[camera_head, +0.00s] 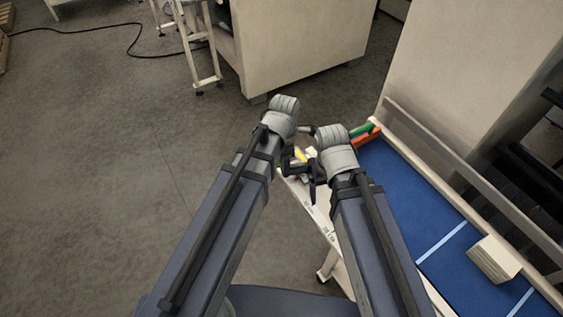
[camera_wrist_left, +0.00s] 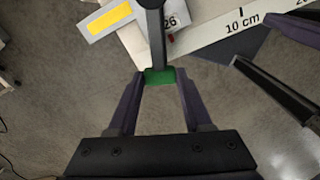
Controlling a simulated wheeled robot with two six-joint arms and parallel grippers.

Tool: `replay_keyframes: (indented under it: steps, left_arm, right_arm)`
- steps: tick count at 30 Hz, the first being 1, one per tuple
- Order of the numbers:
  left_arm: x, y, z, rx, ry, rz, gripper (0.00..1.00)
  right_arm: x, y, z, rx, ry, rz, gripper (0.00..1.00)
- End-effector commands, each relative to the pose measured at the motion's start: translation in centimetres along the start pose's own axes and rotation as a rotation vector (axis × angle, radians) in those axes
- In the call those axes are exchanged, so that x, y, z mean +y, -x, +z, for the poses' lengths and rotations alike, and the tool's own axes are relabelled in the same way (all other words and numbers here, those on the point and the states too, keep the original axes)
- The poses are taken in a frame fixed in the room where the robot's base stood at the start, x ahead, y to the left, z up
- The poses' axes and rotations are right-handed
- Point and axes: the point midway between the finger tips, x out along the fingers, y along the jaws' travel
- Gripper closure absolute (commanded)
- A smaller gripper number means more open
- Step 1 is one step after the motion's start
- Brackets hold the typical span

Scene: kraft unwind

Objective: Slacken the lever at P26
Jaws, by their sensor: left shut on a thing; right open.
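The lever (camera_wrist_left: 157,40) shows in the left wrist view as a dark grey bar with a round end at the top and a green tip (camera_wrist_left: 160,76). A plate partly marked "26" (camera_wrist_left: 170,21) lies beside it, partly covered by the bar. My left gripper (camera_wrist_left: 160,80) is shut on the green tip, one purple finger on each side. My right gripper (camera_wrist_left: 252,42) enters from the right of that view, fingers apart and empty. In the head view both grippers crowd together over the white edge, and the lever cannot be made out there.
A white strip with a "10 cm" mark (camera_wrist_left: 242,22) runs behind the lever. A yellow-marked plate (camera_wrist_left: 110,18) lies to its left. In the head view, a blue surface (camera_head: 400,185) carries a pale block (camera_head: 493,258). Green and orange pieces (camera_head: 366,136) lie beyond my right wrist. Floor is open at left.

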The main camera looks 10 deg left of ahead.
Motion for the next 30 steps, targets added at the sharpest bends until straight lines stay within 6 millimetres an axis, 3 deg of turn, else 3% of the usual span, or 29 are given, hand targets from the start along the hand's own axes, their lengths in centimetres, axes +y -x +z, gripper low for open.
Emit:
replay_keyframes:
  steps: [10, 11, 18, 30]
  left_arm:
    - [0.00, 0.01, 0.02, -0.001, 0.002, 0.000, 1.00]
    - [0.00, 0.01, 0.02, -0.001, 0.002, 0.000, 0.48]
    - [0.00, 0.00, 0.01, 0.000, 0.001, 0.000, 0.21]
    - [0.01, 0.41, 0.01, 0.000, 0.001, 0.000, 0.20]
  right_arm:
    - [0.00, 0.01, 0.00, 0.000, 0.000, 0.000, 0.08]
    - [0.00, 0.01, 0.00, 0.000, 0.000, 0.000, 0.08]
    - [0.00, 0.00, 0.00, 0.000, 0.000, 0.000, 0.08]
    - [0.04, 0.41, 0.02, 0.000, 0.000, 0.000, 0.08]
